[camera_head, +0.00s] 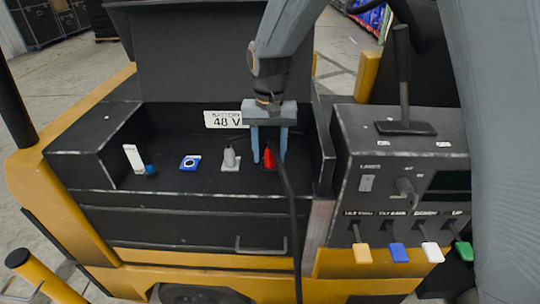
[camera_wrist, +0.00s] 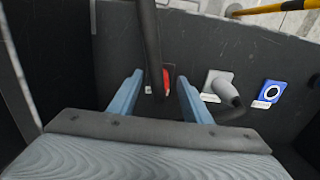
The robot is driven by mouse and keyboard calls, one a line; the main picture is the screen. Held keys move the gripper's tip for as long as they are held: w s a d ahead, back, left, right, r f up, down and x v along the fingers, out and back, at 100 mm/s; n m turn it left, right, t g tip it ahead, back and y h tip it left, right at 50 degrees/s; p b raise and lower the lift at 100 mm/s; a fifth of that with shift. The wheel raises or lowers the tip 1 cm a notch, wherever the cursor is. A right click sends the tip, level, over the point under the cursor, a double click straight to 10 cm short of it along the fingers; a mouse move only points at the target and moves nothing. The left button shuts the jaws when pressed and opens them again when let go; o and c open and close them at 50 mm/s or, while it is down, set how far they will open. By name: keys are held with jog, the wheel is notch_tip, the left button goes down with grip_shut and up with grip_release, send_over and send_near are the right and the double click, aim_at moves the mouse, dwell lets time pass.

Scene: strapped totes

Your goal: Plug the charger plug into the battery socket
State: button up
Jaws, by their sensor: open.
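A red plug-like piece (camera_head: 269,158) stands on the floor of the black battery compartment, right of centre, with a thick black cable running from it over the front. It also shows in the wrist view (camera_wrist: 166,80), partly behind the cable. My gripper (camera_head: 269,161) is open, pointing down, with one finger on each side of the red piece; I cannot tell whether they touch it. To its left a grey connector (camera_head: 230,157) stands on a pale plate with a dark cable. Further left is a blue square plate with a dark round centre (camera_head: 190,162). Which of these is the battery socket is unclear.
A "BATTERY 48 V" label (camera_head: 226,119) is on the back wall. A white upright piece (camera_head: 134,158) with a blue knob is at the left. A control console (camera_head: 405,170) with levers rises on the right. The compartment walls bound the space.

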notch_tip(320, 180, up, 7)
jog(key=shift+f+b, duration=0.15)
jog(key=shift+b, duration=0.75)
